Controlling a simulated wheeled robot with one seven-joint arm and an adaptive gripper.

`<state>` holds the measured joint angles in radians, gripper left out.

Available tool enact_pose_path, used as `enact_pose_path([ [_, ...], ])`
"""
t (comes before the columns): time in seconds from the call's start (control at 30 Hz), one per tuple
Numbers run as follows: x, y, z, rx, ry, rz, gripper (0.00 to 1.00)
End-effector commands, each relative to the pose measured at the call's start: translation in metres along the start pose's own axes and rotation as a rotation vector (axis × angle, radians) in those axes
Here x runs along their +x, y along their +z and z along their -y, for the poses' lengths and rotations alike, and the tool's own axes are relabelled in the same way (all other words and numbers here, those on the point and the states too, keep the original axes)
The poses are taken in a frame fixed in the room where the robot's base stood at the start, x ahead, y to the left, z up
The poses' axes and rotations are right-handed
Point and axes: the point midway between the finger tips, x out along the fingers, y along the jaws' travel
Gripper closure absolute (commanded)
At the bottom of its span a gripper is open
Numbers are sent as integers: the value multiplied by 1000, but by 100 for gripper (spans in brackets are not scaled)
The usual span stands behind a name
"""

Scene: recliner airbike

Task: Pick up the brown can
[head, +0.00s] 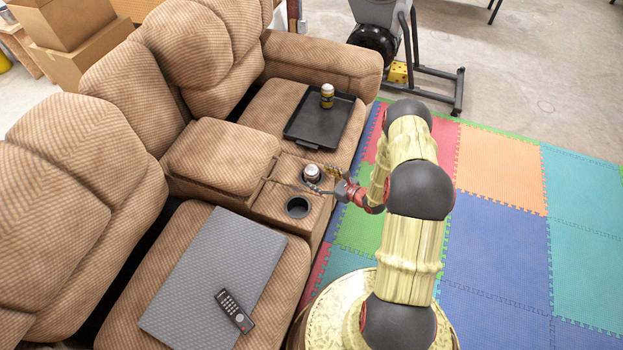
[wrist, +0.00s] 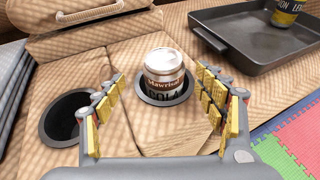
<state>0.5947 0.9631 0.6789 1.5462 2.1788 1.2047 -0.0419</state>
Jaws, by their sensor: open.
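The brown can (wrist: 165,74), with a pale top and a brown label band, stands upright in a cup holder of the recliner's console in the wrist view. It also shows small in the head view (head: 312,173). My gripper (wrist: 162,112) is open, with its yellow-padded fingers spread to the left and right of the can. The fingertips appear near the can, with a gap on each side; contact is not visible. In the head view my gripper (head: 325,183) reaches the console from the right.
An empty cup holder (head: 298,207) lies beside the can's holder. A black tray (head: 309,130) with a yellow and black can (head: 327,95) sits on the far seat. A grey mat (head: 205,270) and a remote (head: 234,311) lie on the near seat. Foam tiles (head: 500,225) cover the floor at right.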

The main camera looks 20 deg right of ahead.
Motion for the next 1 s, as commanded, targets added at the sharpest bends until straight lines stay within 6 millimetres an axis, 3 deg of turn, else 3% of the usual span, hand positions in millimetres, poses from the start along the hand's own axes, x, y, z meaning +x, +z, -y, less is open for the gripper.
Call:
enact_pose_path([
  [0.53, 61, -1, 5, -1, 4, -1, 29],
  [0.77, 63, 2, 6, 0, 3, -1, 29],
  [1.0, 62, 2, 6, -1, 3, 0, 42],
])
